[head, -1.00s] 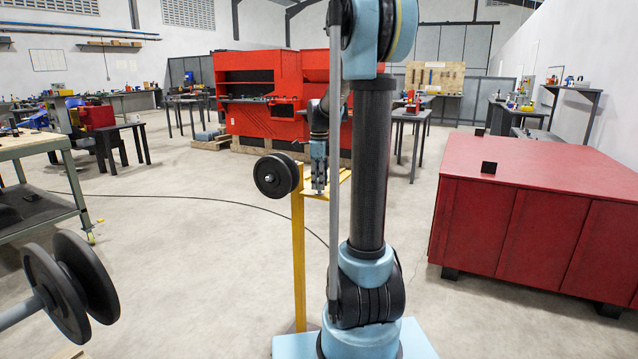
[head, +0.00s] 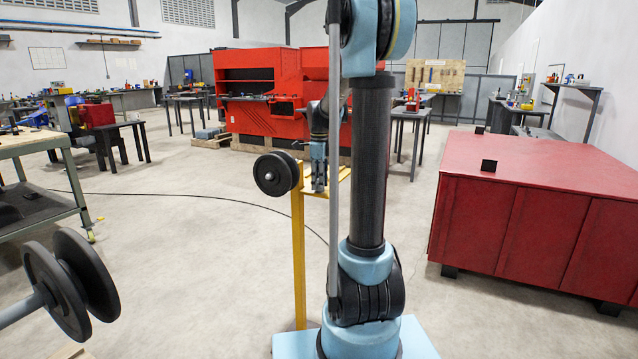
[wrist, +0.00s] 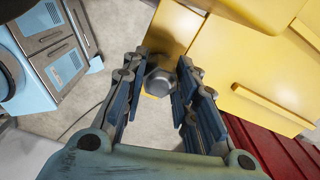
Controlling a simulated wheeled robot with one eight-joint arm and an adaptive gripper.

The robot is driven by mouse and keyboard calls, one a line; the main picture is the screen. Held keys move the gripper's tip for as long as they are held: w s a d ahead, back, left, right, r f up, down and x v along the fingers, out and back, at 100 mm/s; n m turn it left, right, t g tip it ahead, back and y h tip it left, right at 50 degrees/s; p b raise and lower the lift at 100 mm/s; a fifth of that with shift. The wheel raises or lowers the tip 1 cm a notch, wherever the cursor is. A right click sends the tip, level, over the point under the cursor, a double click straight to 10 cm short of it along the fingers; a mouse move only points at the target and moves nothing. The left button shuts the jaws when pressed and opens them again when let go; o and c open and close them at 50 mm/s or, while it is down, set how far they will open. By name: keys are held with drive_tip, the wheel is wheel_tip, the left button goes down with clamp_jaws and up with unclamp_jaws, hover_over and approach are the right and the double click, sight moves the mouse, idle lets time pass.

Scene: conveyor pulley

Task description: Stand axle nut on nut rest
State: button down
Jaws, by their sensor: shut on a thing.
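The axle nut (wrist: 160,82) is a grey hexagonal nut with a rounded top. It shows between the two fingers of my gripper (wrist: 158,90) in the wrist view, and the gripper is shut on it. In the head view my gripper (head: 319,178) hangs down by the top of a yellow stand (head: 298,240); the nut is too small to make out there. In the wrist view a yellow plate (wrist: 235,65) with a raised yellow strip (wrist: 272,106) lies right of the nut. I cannot tell which part is the nut rest, or whether the nut touches it.
A dark pulley wheel (head: 275,174) sits at the stand's left side, close to my gripper. A large dark pulley (head: 65,285) is at the lower left. A red cabinet (head: 540,210) stands at right, a green-framed bench (head: 40,180) at left. Floor between is mostly clear.

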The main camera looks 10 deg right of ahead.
idle(0.3)
drive_tip(key=c, duration=1.2)
unclamp_jaws()
drive_tip(key=shift+r, duration=0.15)
drive_tip(key=shift+r, duration=2.3)
drive_tip(key=shift+s, duration=0.1)
drive_tip(key=s+f+n+t, duration=0.1)
drive_tip(key=s+f+n, duration=0.2)
drive_tip(key=s+n, duration=1.25)
drive_tip(key=s+f+n, duration=0.3)
drive_tip(key=s+f, duration=0.3)
drive_tip(key=s, duration=0.3)
drive_tip(key=s+f+n+t, duration=0.1)
drive_tip(key=s+f+n, duration=0.3)
drive_tip(key=s, duration=0.6)
drive_tip(key=shift+f, duration=0.9)
